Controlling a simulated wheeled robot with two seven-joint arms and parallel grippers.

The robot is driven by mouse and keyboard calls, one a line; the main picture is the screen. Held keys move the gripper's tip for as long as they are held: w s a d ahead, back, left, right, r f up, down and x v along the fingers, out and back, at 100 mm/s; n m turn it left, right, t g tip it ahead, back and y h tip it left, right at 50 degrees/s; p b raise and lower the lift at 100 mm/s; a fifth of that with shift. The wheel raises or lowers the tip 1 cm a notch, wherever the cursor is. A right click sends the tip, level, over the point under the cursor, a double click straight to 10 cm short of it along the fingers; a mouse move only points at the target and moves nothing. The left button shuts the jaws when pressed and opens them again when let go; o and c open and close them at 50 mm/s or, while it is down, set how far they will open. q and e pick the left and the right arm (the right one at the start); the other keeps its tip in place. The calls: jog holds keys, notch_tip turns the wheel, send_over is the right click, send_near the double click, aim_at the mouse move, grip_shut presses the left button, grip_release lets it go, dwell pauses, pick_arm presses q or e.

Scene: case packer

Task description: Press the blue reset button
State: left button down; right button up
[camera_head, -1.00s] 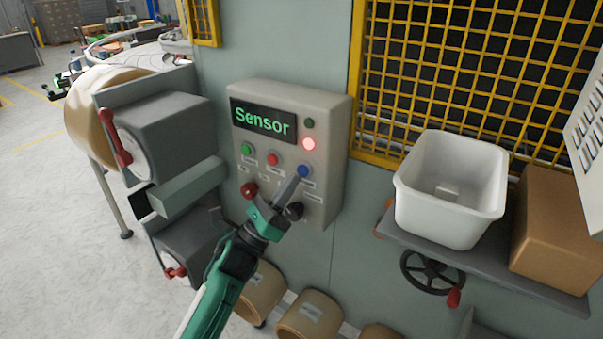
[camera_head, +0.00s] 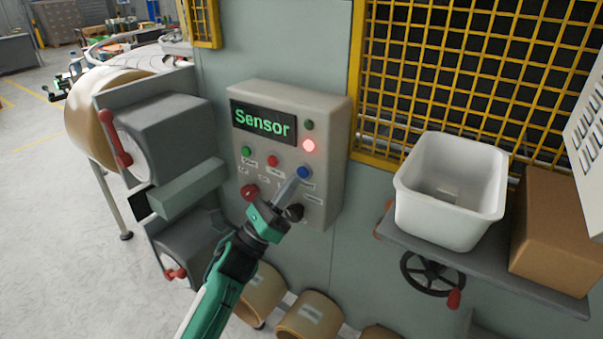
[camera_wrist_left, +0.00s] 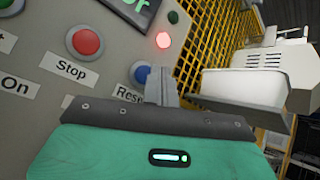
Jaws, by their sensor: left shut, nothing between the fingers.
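The blue reset button (camera_head: 304,172) is on the right of the button row on the beige control panel (camera_head: 338,130). In the left wrist view the blue button (camera_wrist_left: 140,75) sits above the "Reset" label, partly hidden by the fingers. My left gripper (camera_head: 295,179) is shut and empty, with its tips just below and left of the blue button. In the left wrist view its fingertips (camera_wrist_left: 158,72) overlap the button's right side. I cannot tell whether they touch it. My right gripper is not in view.
The panel also has a green button (camera_head: 246,151), a red button (camera_head: 272,160), a red knob (camera_head: 249,192), a black knob (camera_head: 295,212) and a lit red lamp (camera_head: 309,145). The display reads "Sensor". A white bin (camera_head: 450,190) and a cardboard box (camera_head: 556,235) stand on a shelf at right.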

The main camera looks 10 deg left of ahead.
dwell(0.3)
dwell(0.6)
pick_arm(q)
jog(key=shift+w+d+b, duration=0.2)
jog(key=shift+w+b, duration=0.2)
jog(key=shift+w+d+b, duration=0.1)
jog(key=shift+w+b, duration=0.2)
jog(key=shift+w, duration=0.1)
dwell(0.6)
jog(key=shift+s, duration=0.2)
jog(key=shift+s+a, duration=0.3)
jog(key=shift+s, duration=0.35)
